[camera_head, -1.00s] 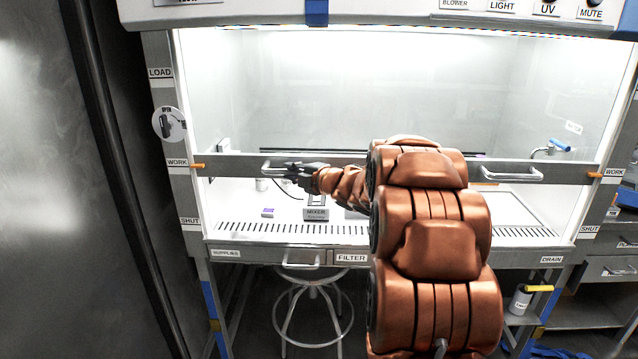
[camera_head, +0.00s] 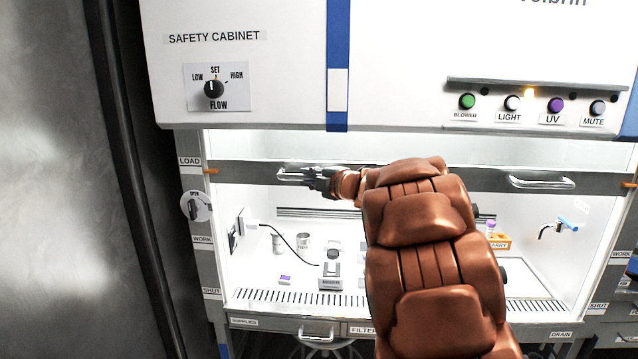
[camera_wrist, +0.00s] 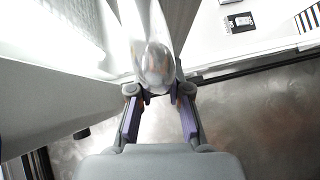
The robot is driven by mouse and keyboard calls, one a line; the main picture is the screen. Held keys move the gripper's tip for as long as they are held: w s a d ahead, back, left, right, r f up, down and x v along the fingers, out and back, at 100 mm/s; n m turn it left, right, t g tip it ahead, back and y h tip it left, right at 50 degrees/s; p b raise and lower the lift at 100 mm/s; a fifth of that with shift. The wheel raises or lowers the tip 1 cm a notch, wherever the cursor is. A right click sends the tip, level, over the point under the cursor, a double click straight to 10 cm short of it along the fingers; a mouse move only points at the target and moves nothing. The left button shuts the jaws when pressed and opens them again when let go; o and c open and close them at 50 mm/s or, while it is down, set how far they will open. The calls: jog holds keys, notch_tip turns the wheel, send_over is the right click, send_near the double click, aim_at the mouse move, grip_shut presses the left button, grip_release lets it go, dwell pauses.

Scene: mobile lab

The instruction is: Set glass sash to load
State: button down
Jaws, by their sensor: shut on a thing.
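The glass sash's grey bottom rail (camera_head: 440,178) spans the cabinet opening. Its left orange pointer (camera_head: 210,171) sits level with the lower edge of the LOAD label (camera_head: 189,161), well above the WORK label (camera_head: 202,239). My gripper (camera_head: 318,178) is shut on the left sash handle (camera_head: 290,176), a bright metal bar on the rail. In the wrist view the shiny handle (camera_wrist: 153,62) lies between the fingertips of my gripper (camera_wrist: 160,92). The right handle (camera_head: 541,182) is free. My arm hides part of the rail's middle.
A flow knob (camera_head: 214,89) and several buttons sit on the cabinet's white front above. Inside stand a mixer (camera_head: 331,283), small containers and a blue-handled tap (camera_head: 567,223). A dark metal wall (camera_head: 70,200) stands close on the left.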

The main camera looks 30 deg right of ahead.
jog(key=shift+r+p, duration=0.35)
jog(key=shift+r, duration=0.6)
jog(key=c, duration=1.1)
grip_release()
jog(key=shift+s, duration=0.1)
jog(key=v, duration=1.1)
jog(key=shift+s, duration=0.4)
jog(key=shift+d, duration=0.1)
jog(key=shift+r, duration=0.1)
